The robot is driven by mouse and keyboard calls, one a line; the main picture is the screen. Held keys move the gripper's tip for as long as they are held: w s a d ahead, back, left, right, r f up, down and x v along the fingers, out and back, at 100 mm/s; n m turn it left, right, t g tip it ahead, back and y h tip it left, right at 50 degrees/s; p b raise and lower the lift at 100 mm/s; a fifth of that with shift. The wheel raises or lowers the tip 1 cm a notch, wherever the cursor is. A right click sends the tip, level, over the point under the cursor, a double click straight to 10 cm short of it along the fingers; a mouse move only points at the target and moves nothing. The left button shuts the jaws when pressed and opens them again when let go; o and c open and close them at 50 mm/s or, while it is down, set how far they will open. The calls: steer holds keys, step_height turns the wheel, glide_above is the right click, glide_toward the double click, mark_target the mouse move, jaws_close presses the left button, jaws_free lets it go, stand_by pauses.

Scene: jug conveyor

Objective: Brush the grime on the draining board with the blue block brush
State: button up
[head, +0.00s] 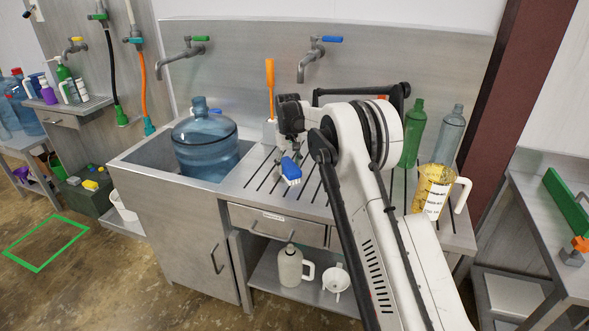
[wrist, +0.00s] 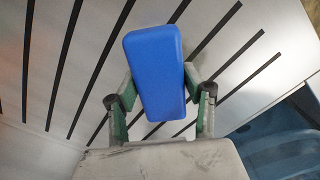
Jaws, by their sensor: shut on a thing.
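The blue block brush (head: 290,169) has a blue body and pale bristles that face down. My gripper (wrist: 158,103) is shut on it, with one finger on each side of the blue block (wrist: 155,70) in the wrist view. In the head view the brush is over the slotted draining board (head: 257,184), right of the sink. I cannot tell whether the bristles touch the board. No grime is clearly visible on the parts of the board that show. My arm hides much of the board's middle.
A large blue water jug (head: 205,148) stands in the sink left of the board. An orange-handled brush (head: 270,90) stands in a holder at the back. A green bottle (head: 412,135), a clear bottle (head: 449,135) and a jug of yellow liquid (head: 432,190) stand right of my arm.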

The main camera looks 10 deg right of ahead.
steer(key=shift+w+a+r, duration=0.1)
steer(key=shift+w+a, duration=0.35)
steer(key=shift+a, duration=0.4)
steer(key=shift+w+a, duration=0.45)
steer(key=shift+a, duration=0.4)
steer(key=shift+r+p, duration=0.8)
steer(key=shift+r, duration=2.25)
